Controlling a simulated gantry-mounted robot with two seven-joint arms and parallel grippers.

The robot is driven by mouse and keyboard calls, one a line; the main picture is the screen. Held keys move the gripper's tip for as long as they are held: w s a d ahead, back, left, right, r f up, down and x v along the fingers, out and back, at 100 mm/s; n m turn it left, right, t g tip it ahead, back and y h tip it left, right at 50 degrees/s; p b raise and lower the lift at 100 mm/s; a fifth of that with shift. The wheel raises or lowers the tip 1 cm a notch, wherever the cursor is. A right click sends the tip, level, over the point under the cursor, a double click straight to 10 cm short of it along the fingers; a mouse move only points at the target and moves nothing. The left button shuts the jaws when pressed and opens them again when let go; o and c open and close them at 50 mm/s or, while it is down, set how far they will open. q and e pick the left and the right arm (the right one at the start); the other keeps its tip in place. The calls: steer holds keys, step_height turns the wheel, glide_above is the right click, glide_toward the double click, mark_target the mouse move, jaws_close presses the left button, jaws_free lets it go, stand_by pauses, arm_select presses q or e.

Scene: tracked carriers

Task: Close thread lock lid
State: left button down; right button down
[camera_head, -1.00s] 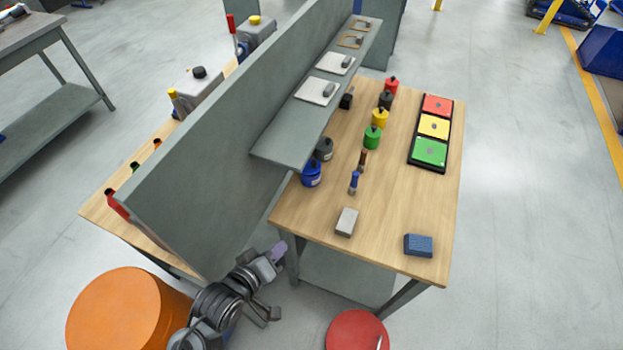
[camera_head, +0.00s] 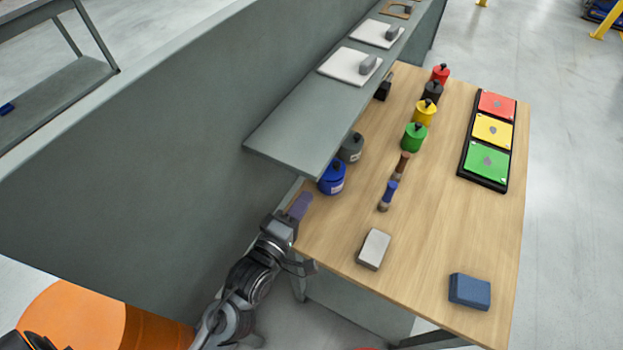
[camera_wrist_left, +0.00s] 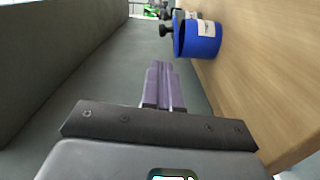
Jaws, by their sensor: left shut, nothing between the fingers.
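A blue pot (camera_head: 331,181) with a pale label and a dark knob on top stands at the left edge of the table, partly under the shelf. It also shows in the left wrist view (camera_wrist_left: 203,40), sideways, with its black knob (camera_wrist_left: 167,30) toward the left. No lettering is legible, so I cannot tell if this is the thread lock, or whether its lid is fully closed. My left gripper (camera_head: 300,205) is shut and empty, just left of the blue pot and apart from it. Its purple fingers (camera_wrist_left: 162,72) lie together in the left wrist view. My right gripper is not seen.
A grey pot (camera_head: 351,148) stands behind the blue one. The grey shelf (camera_head: 300,128) overhangs them, beside a tall grey panel (camera_head: 130,165).

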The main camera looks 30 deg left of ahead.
mark_target(331, 166)
arm_select(q)
steer(key=shift+w, duration=0.35)
steer(key=w+b, duration=0.1)
steer(key=w, duration=0.7)
steer(key=shift+w+b, duration=0.25)
steer(key=shift+b, duration=0.1)
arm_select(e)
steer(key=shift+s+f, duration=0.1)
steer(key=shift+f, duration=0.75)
